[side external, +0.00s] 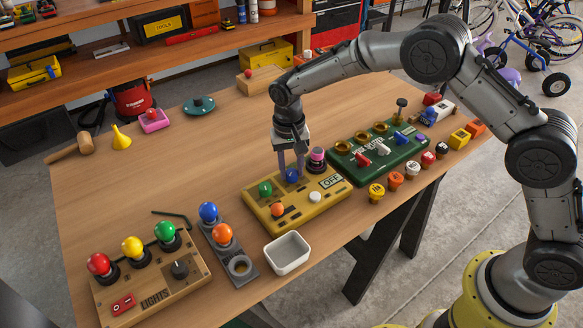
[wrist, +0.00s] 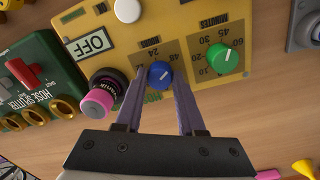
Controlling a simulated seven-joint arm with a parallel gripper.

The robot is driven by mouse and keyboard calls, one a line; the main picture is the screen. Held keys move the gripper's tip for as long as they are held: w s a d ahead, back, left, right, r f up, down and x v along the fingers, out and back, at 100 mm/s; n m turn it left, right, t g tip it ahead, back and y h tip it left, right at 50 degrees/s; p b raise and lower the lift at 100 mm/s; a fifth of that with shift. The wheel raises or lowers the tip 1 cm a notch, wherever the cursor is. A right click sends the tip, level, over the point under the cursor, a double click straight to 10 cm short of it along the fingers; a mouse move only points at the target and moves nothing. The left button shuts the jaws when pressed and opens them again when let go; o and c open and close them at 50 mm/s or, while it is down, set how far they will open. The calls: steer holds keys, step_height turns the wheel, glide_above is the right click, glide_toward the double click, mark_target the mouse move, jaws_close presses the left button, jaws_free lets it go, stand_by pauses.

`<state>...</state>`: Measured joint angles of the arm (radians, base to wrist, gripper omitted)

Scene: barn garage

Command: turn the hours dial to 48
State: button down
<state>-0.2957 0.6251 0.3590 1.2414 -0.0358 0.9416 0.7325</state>
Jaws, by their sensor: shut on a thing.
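The hours dial is a blue round knob (wrist: 159,74) with a white pointer line, on a yellow control panel (wrist: 185,18). In the wrist view its pointer slants to the upper right. Printed numbers, appearing upside down, stand around it; 24 is legible, the others are too small to be sure of. My gripper (wrist: 160,82) has one finger on each side of the blue knob and is shut on it. In the side view my gripper (side external: 291,168) reaches straight down onto the blue knob (side external: 292,176), partly hiding it.
A green minutes knob (wrist: 223,58) sits close beside the dial. A pink-topped black knob (wrist: 97,102) and an OFF plate (wrist: 93,43) are on the other side. A green hose splitter panel (side external: 375,152), a white bin (side external: 287,253) and a lights panel (side external: 150,285) stand nearby.

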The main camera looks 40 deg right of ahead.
mark_target(290, 172)
steer(key=shift+r+m, duration=0.1)
steer(key=shift+m, duration=0.2)
stand_by(0.4)
steer(key=c, duration=0.5)
jaws_free()
steer(key=r, duration=1.3)
steer(key=shift+w+a+r, duration=0.1)
steer(key=shift+a+r, duration=0.15)
steer(key=shift+r, duration=0.15)
